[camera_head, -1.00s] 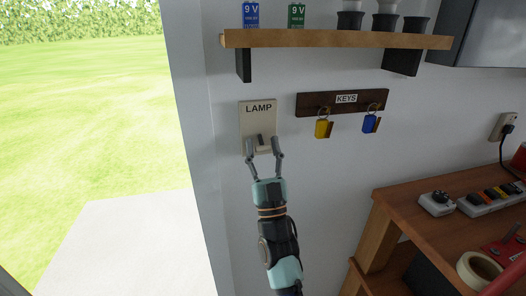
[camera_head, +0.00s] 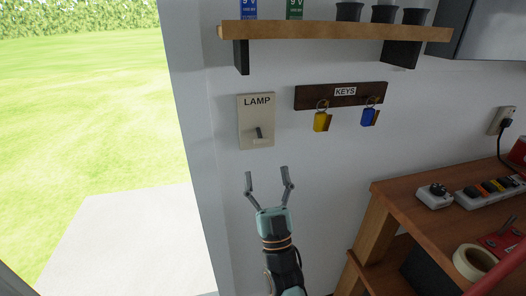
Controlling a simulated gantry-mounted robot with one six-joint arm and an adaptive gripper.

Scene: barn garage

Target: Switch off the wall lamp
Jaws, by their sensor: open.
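The beige switch plate (camera_head: 256,112) marked LAMP is on the white wall, left of the key rack. Its small dark lever (camera_head: 258,132) sits in the plate's lower half and its tip points up. My gripper (camera_head: 268,178) is below the plate with its two fingers spread open and nothing between them. A gap shows between the fingertips and the plate's lower edge. The wall lamp itself cannot be made out.
A wooden shelf (camera_head: 330,31) with 9 V batteries and black cups is above the plate. A key rack (camera_head: 318,98) holds a yellow key tag (camera_head: 321,122) and a blue one (camera_head: 368,117). A workbench (camera_head: 405,192) with a power strip is at the right. The doorway is open on the left.

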